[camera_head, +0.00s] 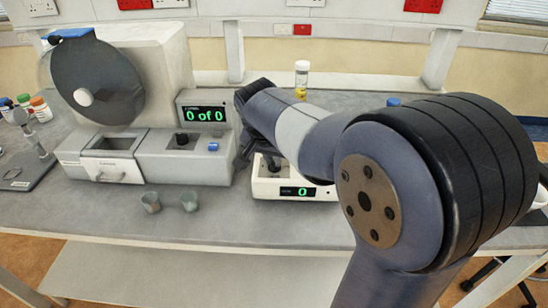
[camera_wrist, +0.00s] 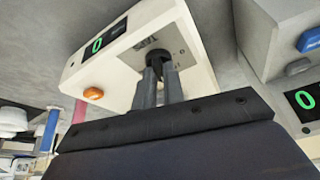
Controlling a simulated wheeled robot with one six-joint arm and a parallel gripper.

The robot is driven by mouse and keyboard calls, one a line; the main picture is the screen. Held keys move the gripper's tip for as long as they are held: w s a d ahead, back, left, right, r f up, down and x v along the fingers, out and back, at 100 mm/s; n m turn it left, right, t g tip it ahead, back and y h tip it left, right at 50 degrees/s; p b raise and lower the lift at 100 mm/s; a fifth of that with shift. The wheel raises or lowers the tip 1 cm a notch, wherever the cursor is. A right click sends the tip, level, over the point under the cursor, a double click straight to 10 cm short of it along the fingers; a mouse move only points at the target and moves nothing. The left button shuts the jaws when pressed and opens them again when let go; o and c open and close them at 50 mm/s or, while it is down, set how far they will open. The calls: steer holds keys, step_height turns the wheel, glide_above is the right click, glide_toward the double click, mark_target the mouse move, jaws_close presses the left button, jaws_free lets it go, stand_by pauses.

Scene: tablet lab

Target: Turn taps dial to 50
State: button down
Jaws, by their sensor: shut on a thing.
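The white tap machine (camera_head: 262,188) stands on the bench right of centre, and its front display (camera_head: 300,191) reads a green 0. In the wrist view its white body (camera_wrist: 170,22) carries the same display (camera_wrist: 106,43) and an orange button (camera_wrist: 93,93). A dark round dial (camera_wrist: 157,57) sits on a grey plate on that body. My gripper (camera_wrist: 160,74) is shut on the dial, one finger on each side of it. In the head view my arm hides most of the machine's top and the grip.
A grey machine (camera_head: 185,160) with a display reading "0 of 0" (camera_head: 205,114) stands close on the left. A yellow-filled vial (camera_head: 301,80) stands behind my arm. The front bench strip is mostly clear.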

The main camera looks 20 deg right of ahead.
steer(key=shift+w+m, duration=0.1)
steer(key=shift+m, duration=0.7)
steer(key=shift+g, duration=0.3)
steer(key=c, duration=1.5)
jaws_free()
steer(key=shift+h, duration=0.3)
steer(key=v, duration=1.1)
steer(key=shift+f, duration=0.15)
